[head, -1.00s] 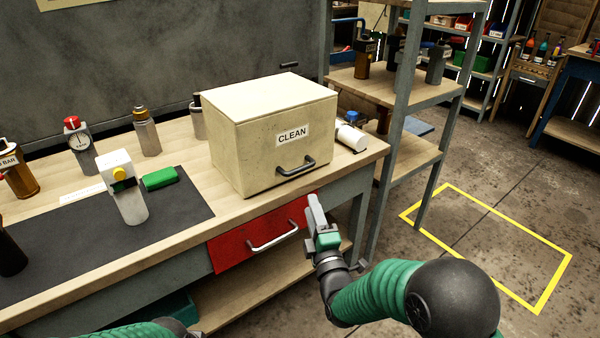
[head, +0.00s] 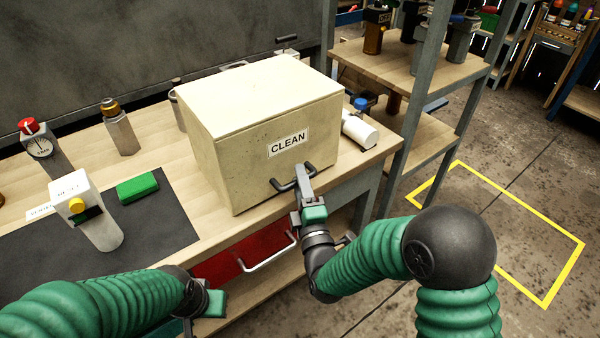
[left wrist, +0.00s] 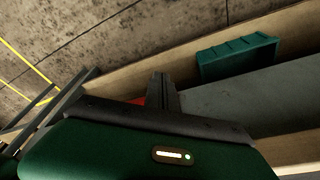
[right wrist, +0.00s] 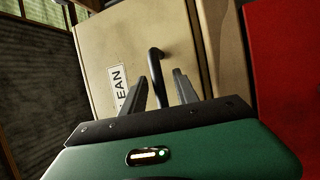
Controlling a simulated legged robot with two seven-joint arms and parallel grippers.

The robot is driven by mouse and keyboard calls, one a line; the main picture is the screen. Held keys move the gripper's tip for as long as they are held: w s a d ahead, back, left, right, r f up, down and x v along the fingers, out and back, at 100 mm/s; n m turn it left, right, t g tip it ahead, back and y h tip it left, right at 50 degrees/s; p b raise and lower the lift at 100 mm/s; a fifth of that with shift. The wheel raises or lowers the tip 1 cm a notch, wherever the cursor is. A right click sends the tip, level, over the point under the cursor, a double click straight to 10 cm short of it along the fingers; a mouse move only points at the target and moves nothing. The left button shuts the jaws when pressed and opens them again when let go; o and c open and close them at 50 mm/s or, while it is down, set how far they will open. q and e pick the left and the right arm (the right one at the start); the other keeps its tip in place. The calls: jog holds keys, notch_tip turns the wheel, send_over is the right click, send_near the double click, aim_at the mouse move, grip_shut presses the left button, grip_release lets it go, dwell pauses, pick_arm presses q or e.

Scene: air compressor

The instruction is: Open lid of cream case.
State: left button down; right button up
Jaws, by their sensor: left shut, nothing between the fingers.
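The cream case (head: 250,165) stands on the workbench with its lid (head: 262,92) closed and a "CLEAN" label on its front. A dark bar handle (head: 290,183) is on the lower front face. My right gripper (head: 303,172) is at this handle. In the right wrist view my right gripper (right wrist: 161,85) has its fingers apart, and the handle (right wrist: 157,68) shows between and just beyond them; contact is unclear. My left gripper (head: 212,300) is low at the bench's front, below the case. The left wrist view shows its fingers (left wrist: 160,90) together and empty.
A red drawer (head: 245,255) with a metal handle sits under the bench top. A white bottle (head: 358,132) lies right of the case. A shelf unit (head: 425,65) is at right.

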jog(key=shift+a, duration=0.1)
grip_shut()
jog(key=shift+s+f, duration=0.1)
jog(key=shift+f, duration=0.2)
dwell(0.9)
